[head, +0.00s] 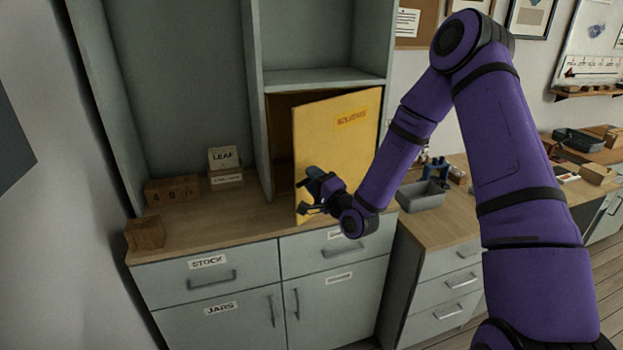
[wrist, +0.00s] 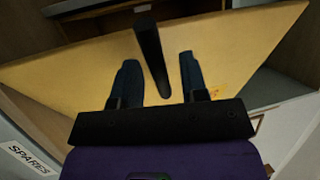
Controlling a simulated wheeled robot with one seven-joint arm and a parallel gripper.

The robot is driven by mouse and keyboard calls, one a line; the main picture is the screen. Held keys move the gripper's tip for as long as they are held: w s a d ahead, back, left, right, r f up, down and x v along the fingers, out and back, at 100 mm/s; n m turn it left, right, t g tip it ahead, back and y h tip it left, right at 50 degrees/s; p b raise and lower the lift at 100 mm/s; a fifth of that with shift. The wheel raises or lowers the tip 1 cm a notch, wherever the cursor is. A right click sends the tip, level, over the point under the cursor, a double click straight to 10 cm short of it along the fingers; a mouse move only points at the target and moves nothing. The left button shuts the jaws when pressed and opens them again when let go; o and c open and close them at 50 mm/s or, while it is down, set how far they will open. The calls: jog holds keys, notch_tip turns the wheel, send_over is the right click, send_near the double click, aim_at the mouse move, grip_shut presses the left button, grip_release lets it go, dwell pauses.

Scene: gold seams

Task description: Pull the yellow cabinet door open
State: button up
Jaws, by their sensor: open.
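The yellow cabinet door (head: 335,130) stands ajar in the head view, its left edge swung out and a dark gap showing behind it. It fills much of the wrist view (wrist: 80,75). A dark bar handle (wrist: 150,50) stands on the door and shows between the two fingers of my gripper (wrist: 159,62). The fingers are apart, with a gap on each side of the handle. In the head view my gripper (head: 310,192) is at the lower left of the door and hides the handle there.
The grey cabinet (head: 325,78) surrounds the door. The wooden counter (head: 215,220) below holds number blocks (head: 172,191), a LEAF sign (head: 223,157) and a small wooden box (head: 145,233) at left. A grey bin (head: 421,195) stands to the right.

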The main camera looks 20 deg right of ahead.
jog(key=v, duration=1)
